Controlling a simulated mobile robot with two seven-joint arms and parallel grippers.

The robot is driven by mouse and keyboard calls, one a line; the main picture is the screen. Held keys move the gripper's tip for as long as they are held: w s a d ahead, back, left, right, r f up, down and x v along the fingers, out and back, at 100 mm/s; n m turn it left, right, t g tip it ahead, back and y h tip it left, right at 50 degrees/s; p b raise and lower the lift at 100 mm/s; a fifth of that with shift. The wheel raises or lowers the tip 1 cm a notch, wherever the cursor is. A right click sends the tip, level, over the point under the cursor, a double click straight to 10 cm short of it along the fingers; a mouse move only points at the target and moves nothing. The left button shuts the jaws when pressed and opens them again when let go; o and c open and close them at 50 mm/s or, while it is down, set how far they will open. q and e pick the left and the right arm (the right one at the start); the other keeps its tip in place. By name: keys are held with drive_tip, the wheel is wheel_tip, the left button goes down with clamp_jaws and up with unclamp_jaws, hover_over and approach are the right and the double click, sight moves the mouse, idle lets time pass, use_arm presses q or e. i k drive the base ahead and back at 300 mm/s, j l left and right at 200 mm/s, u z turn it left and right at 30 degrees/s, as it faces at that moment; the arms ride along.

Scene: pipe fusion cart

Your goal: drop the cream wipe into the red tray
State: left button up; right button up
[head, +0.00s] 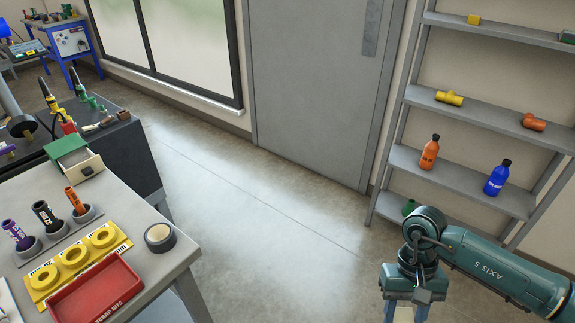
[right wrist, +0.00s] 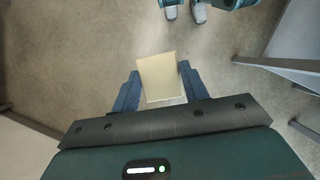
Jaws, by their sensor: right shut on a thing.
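The cream wipe (right wrist: 160,78) is a pale, flat, roughly square piece between the blue fingers of my right gripper (right wrist: 160,92) in the right wrist view. The right gripper is shut on it, over the bare floor. In the head view my right gripper (head: 405,309) is at the lower right, pointing down, with its fingertips cut off by the frame edge. The red tray (head: 128,281), marked SCRAP BITS, lies on the grey bench at the lower left, far left of the right gripper and partly out of frame. My left gripper is not in view.
On the bench (head: 130,200) near the tray are a yellow ring holder (head: 40,278), a tape roll (head: 160,238), several markers in cups and a green-topped box (head: 75,158). A shelf (head: 465,182) with bottles stands at the right. Open floor (head: 270,250) separates bench and gripper.

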sight(107, 298)
drive_tip(key=i+l, duration=0.3)
drive_tip(key=i+l+u, duration=0.1)
drive_tip(key=i+l, duration=0.25)
drive_tip(key=l, duration=0.2)
drive_tip(key=i+l+u, duration=0.1)
drive_tip(key=u, duration=2.75)
